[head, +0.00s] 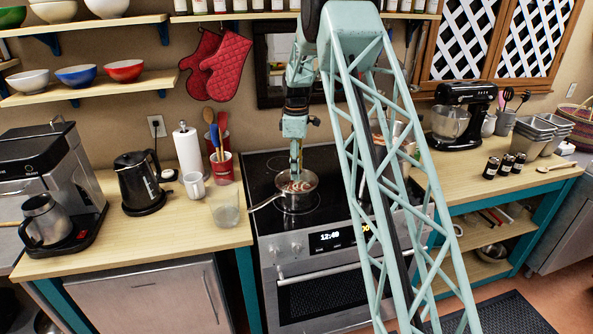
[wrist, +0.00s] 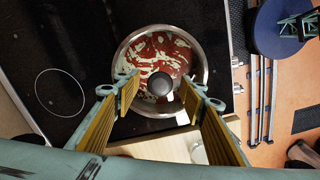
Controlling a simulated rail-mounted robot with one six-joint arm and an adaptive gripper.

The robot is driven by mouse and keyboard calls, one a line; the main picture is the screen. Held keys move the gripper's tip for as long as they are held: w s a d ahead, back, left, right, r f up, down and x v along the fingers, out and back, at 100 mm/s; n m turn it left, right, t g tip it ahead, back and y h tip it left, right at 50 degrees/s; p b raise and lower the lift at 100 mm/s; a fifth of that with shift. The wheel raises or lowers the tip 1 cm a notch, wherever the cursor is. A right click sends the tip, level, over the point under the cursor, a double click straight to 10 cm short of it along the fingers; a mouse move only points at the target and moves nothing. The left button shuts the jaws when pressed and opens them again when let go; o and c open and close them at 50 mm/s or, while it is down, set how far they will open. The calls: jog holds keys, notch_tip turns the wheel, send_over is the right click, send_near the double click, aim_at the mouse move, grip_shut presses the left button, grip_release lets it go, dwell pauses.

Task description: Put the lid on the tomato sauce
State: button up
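A steel pan (head: 309,196) stands on the black cooktop with its handle pointing left. In the wrist view the pan (wrist: 203,62) holds red tomato sauce (wrist: 177,50) with pale streaks. A round dark knob (wrist: 160,84) shows over the middle of the sauce, apparently the lid's; whether clear glass spreads around it I cannot tell. My gripper (head: 296,174) is low over the pan. In the wrist view my gripper (wrist: 160,90) is open, with one fingertip on each side of the knob and gaps between.
Another pot (head: 402,133) is partly hidden behind my arm.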

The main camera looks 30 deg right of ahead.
notch_tip(320, 180, up, 12)
jog(key=shift+f, duration=0.2)
dwell(0.4)
dwell(0.4)
jog(key=s+a+r+m+t+b, duration=0.1)
jog(key=s+a+r+m, duration=0.1)
jog(key=s+a+r, duration=0.55)
jog(key=s+a+r+m+b, duration=0.2)
jog(key=s+a+r, duration=0.25)
jog(key=s, duration=0.65)
jog(key=s+a+r+m+t+b, duration=0.1)
jog(key=s+a+r, duration=0.5)
jog(key=s, duration=0.4)
jog(key=s+a+f+m+b, duration=0.1)
jog(key=s+a+f+m, duration=0.1)
jog(key=s, duration=0.9)
jog(key=s+a+f+m+t+b, duration=0.1)
jog(key=s+a+f+m, duration=0.1)
jog(key=s, duration=1)
jog(key=s+a+f+m+t+b, duration=0.1)
jog(key=s+a+f+m+b, duration=0.1)
jog(key=s, duration=0.9)
jog(key=shift+s+a+f, duration=0.25)
jog(key=shift+a+f, duration=0.05)
jog(key=shift+a, duration=0.6)
